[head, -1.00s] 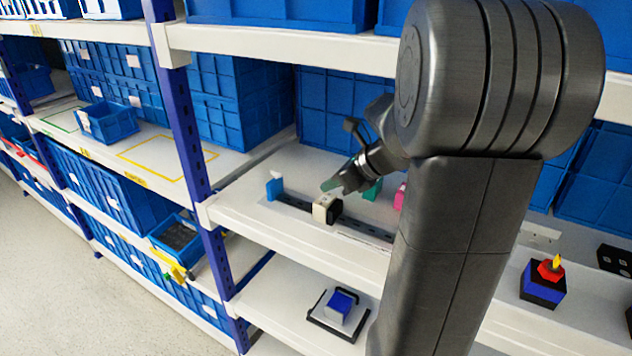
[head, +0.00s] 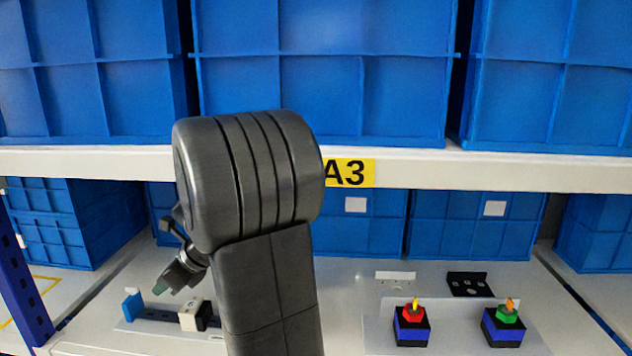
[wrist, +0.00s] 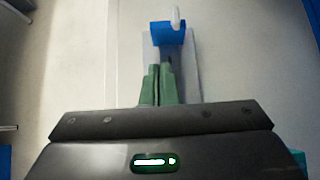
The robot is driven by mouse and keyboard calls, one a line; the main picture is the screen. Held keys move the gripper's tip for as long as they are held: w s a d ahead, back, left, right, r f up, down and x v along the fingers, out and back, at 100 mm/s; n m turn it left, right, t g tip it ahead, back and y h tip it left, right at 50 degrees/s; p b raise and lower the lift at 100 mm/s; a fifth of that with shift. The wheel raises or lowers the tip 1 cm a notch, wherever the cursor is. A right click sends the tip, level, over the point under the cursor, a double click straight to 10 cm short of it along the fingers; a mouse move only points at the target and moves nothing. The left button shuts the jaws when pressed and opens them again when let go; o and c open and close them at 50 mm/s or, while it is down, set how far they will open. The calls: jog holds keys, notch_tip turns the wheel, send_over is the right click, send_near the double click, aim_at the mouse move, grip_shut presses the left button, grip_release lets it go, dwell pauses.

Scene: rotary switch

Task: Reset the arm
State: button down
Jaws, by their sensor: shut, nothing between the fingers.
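My gripper (head: 160,288) is at the lower left of the head view, beside my dark arm. In the wrist view its green fingers (wrist: 158,84) are together with nothing between them. It is above a grey strip (head: 150,326) on the shelf that carries a blue block (head: 132,306) and a white-and-black switch block (head: 193,315). The blue block also shows beyond the fingertips in the wrist view (wrist: 168,33). Two rotary switches stand at the right: one with a red knob (head: 412,313) and one with a green knob (head: 507,313), both on blue-and-black bases.
The white shelf beam with the yellow A3 label (head: 349,173) runs across above. Large blue bins (head: 320,70) fill the upper shelf, and more bins (head: 475,225) stand at the back. A blue upright (head: 22,290) is at the left. A black bracket (head: 468,284) lies behind the switches.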

aim_at(127, 300)
jog(key=a+f, duration=0.1)
jog(key=a, duration=0.1)
jog(key=a+f+p, duration=0.1)
jog(key=a, duration=0.4)
jog(key=shift+w+a+f, duration=0.3)
jog(key=shift+f, duration=0.1)
jog(key=shift+a+f, duration=0.3)
jog(key=shift+f, duration=0.05)
jog(key=shift+d, duration=0.25)
jog(key=shift+r, duration=0.15)
